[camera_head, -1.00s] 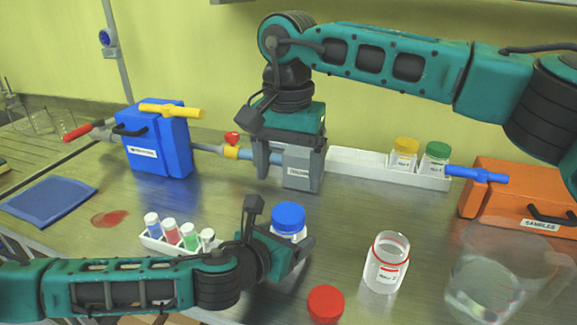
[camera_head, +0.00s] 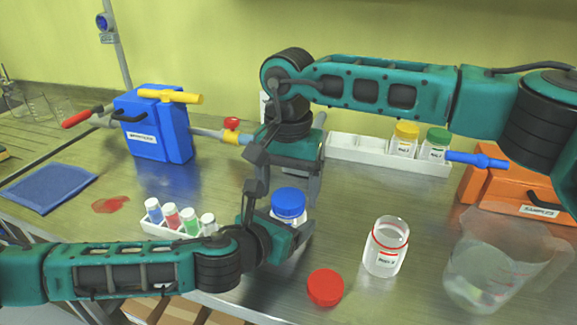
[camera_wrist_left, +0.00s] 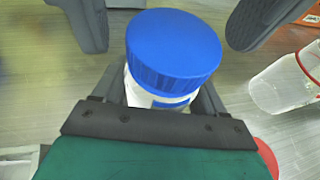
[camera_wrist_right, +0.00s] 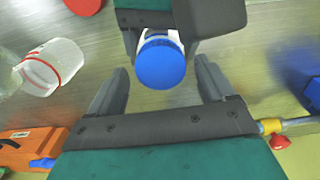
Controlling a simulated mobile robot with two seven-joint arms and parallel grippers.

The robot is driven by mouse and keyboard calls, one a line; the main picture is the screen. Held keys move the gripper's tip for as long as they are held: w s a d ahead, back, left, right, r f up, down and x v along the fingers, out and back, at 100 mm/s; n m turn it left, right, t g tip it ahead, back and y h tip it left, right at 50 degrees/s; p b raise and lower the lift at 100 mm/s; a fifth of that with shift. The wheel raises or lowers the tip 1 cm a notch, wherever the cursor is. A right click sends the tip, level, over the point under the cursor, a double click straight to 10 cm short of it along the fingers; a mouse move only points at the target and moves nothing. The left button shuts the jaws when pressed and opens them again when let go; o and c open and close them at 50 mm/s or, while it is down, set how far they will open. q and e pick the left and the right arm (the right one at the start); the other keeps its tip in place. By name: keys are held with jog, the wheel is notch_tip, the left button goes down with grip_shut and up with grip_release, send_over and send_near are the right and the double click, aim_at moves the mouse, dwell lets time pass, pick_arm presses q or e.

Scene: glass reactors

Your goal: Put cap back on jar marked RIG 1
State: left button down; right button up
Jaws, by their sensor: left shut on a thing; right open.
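A jar with a blue cap (camera_head: 288,203) stands on the bench; its label is hidden. My left gripper (camera_head: 289,230) is shut on the jar's body below the cap. In the left wrist view the blue cap (camera_wrist_left: 173,48) sits on top of the jar; I cannot tell how tightly. My right gripper (camera_head: 286,180) is open just behind and above the cap. In the right wrist view its two fingers stand apart on either side of the blue cap (camera_wrist_right: 160,62), not visibly touching it. An uncapped clear jar (camera_head: 386,248) stands to the right, its label too small to read surely. A red cap (camera_head: 325,287) lies before it.
A clear pitcher (camera_head: 490,265) stands at the right, near an orange SAMPLES case (camera_head: 515,190). A white rack (camera_head: 355,149) holds yellow- and green-capped jars at the back. A small vial rack (camera_head: 158,228) stands behind my left arm. A blue box (camera_head: 155,130) is at the left.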

jog(key=shift+f, duration=0.6)
jog(key=c, duration=1.1)
jog(key=m, duration=0.9)
jog(key=shift+m, duration=0.4)
jog(key=o, duration=1.2)
